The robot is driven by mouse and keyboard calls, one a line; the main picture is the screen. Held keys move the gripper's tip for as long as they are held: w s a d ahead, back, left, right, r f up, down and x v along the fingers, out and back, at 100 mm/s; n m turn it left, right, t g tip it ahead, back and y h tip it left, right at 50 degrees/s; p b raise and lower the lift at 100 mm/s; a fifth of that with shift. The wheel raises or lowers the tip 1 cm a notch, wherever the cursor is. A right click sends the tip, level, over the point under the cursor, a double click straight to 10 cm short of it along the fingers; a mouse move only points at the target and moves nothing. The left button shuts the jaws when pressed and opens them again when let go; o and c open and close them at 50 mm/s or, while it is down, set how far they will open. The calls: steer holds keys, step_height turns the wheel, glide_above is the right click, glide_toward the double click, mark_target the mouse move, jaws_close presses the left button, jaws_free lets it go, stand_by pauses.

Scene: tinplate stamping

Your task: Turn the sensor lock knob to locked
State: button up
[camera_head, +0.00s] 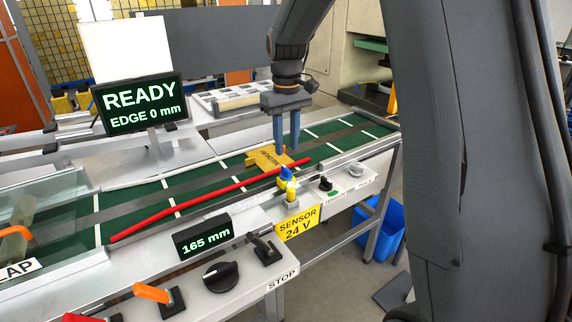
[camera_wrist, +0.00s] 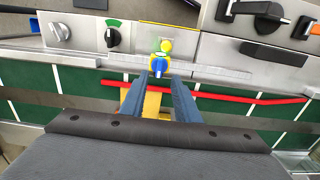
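A small blue knob (camera_head: 286,174) sits on the rail at the near edge of the conveyor, above the yellow "SENSOR 24 V" label (camera_head: 298,223). It also shows in the wrist view (camera_wrist: 161,66), with a pale pointer mark on it. No lock marking is readable, so its setting cannot be told. A yellow sensor part (camera_head: 291,191) sticks out just in front of it and also shows in the wrist view (camera_wrist: 166,46). My gripper (camera_head: 287,150) points down over the belt, behind the blue knob. In the wrist view its two fingers (camera_wrist: 158,83) stand apart, with nothing gripped.
A yellow lettered block (camera_head: 268,159) lies on the green belt below my gripper. A long red strip (camera_head: 200,203) runs along the belt. A black switch (camera_head: 325,184) and grey knob (camera_head: 356,170) are to the right; a large black knob (camera_head: 221,276) and levers are nearer.

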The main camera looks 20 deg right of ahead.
mark_target(286, 168)
steer(key=shift+w+f+p, duration=0.15)
steer(key=shift+f+p, duration=0.9)
steer(key=shift+f, duration=2.8)
jaws_close()
